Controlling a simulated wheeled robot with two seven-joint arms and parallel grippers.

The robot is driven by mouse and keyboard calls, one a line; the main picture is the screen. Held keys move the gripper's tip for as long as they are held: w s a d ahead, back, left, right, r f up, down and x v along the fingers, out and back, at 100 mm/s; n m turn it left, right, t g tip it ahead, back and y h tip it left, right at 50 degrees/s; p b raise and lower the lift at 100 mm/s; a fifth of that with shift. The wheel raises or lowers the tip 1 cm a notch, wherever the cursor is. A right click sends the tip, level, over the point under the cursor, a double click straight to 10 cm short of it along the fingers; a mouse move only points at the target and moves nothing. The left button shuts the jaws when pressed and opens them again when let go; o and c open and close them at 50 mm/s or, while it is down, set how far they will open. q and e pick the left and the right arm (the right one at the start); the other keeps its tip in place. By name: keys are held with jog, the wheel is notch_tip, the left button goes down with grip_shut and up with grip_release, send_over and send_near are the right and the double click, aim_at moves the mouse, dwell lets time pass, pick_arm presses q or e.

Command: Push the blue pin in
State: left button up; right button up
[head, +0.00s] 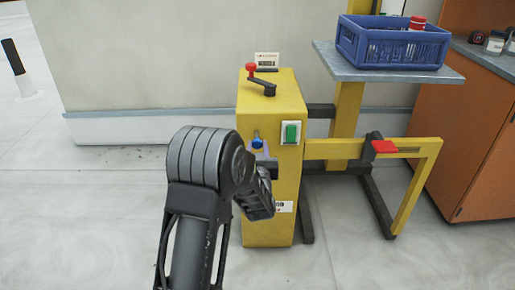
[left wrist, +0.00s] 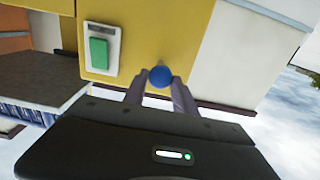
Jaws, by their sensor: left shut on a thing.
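The blue pin (head: 257,140) sits on the front face of a yellow cabinet (head: 270,225), left of a green switch (head: 291,133) on a white plate. In the left wrist view the round blue pin head (left wrist: 160,76) shows between the tips of my left gripper (left wrist: 160,88). My left gripper (head: 262,160) comes up from below and is at the pin, with its fingers closed about it. The pin's shaft is mostly hidden. My right gripper does not show.
A red-knobbed crank (head: 262,82) is on top of the cabinet. To the right, a yellow frame carries a red pad (head: 384,147), and a grey shelf (head: 385,74) holds a blue crate (head: 392,45). An orange cabinet (head: 470,130) stands far right. Open floor lies left.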

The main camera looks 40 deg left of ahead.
aim_at(257, 144)
pick_arm(q)
grip_shut()
dwell(0.8)
jog(key=shift+w+a, duration=0.3)
jog(key=shift+w, duration=0.05)
jog(key=b+x, duration=0.1)
jog(key=x, duration=0.1)
jog(key=shift+w+a, duration=0.2)
jog(key=shift+w, duration=0.1)
jog(key=shift+w+a+r, duration=0.1)
jog(key=shift+w+a, duration=0.05)
jog(key=o, duration=0.9)
grip_release()
jog(key=shift+o, duration=0.2)
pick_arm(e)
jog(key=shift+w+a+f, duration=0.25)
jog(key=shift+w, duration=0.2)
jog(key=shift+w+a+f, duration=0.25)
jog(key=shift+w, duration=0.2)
